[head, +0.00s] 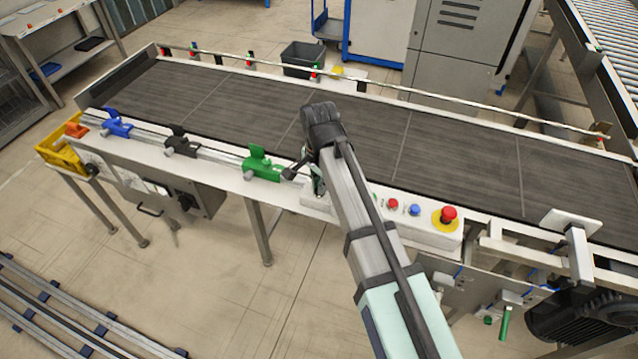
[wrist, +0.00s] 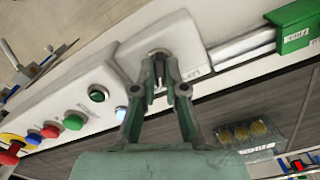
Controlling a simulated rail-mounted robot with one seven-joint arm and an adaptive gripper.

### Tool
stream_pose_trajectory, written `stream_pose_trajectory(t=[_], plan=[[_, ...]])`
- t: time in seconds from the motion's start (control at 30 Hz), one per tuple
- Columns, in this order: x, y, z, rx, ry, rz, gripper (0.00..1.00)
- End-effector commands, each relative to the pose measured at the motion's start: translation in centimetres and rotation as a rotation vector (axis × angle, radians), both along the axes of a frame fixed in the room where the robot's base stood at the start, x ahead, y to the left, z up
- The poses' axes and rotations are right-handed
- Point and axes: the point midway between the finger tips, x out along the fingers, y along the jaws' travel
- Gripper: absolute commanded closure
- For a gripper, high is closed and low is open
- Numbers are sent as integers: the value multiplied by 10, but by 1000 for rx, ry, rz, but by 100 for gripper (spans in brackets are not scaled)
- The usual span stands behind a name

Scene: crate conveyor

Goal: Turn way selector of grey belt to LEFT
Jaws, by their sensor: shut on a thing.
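The way selector (wrist: 159,57) is a small grey knob on a white plate at the end of the white control box (wrist: 60,95). In the wrist view my gripper (wrist: 160,88) has its two green-grey fingers closed around the knob. The fingers partly cover it, so I cannot tell which way it points. In the head view my arm hides the knob, and my gripper (head: 319,184) shows only in part at the left end of the control box (head: 424,234). The dark grey belt (head: 370,140) runs behind the box.
The control box carries a red button (head: 393,203), a blue button (head: 414,210) and a red emergency stop (head: 447,215). Green (head: 262,167), black (head: 181,145) and blue (head: 117,125) sliders sit on the rail to the left. A yellow crate (head: 62,152) hangs at the far left end.

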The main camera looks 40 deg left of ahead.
Motion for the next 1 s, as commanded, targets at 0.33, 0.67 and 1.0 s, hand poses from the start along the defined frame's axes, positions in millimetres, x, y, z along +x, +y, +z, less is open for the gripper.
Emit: stream_pose_trajectory(t=[0.33,0.67,1.0], plan=[[0,0,0,-1,0,250,100],[0,0,0,-1,0,563,100],[0,0,-1,-1,1,832,100]])
